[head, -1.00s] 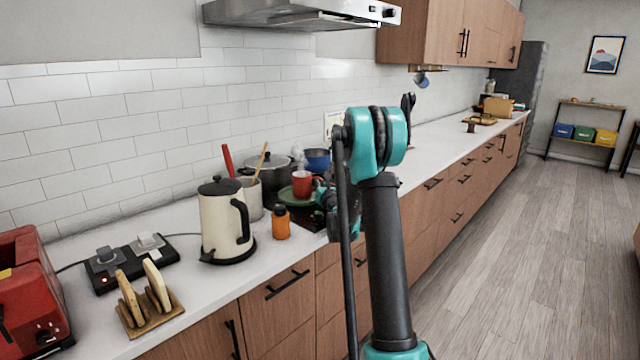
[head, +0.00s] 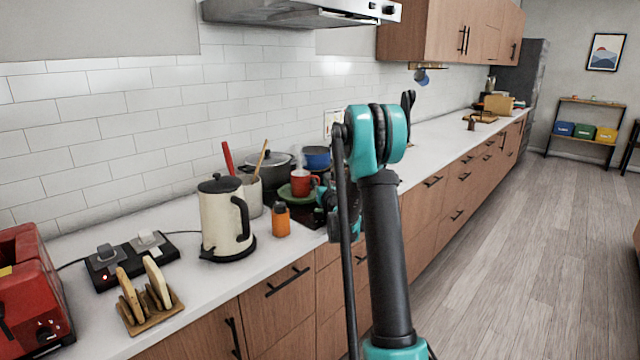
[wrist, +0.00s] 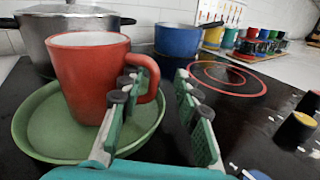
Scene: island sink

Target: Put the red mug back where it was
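The red mug (wrist: 88,78) stands upright on a green plate (wrist: 38,128) in the wrist view, with its handle toward the right. In the head view the mug (head: 301,186) and plate (head: 286,193) are on the dark hob, behind the orange bottle. My gripper (wrist: 166,84) is open at the handle side of the mug. Its left finger overlaps the handle in the picture, and a clear gap separates it from the right finger. Whether the left finger touches the handle is unclear. In the head view my arm hides most of the gripper.
A steel pot (wrist: 35,50) stands close behind the mug, and a blue pot (wrist: 177,40) behind to the right. A red-ringed burner (wrist: 235,80) is bare. An orange bottle (head: 281,222) and cream kettle (head: 224,220) stand on the counter in front.

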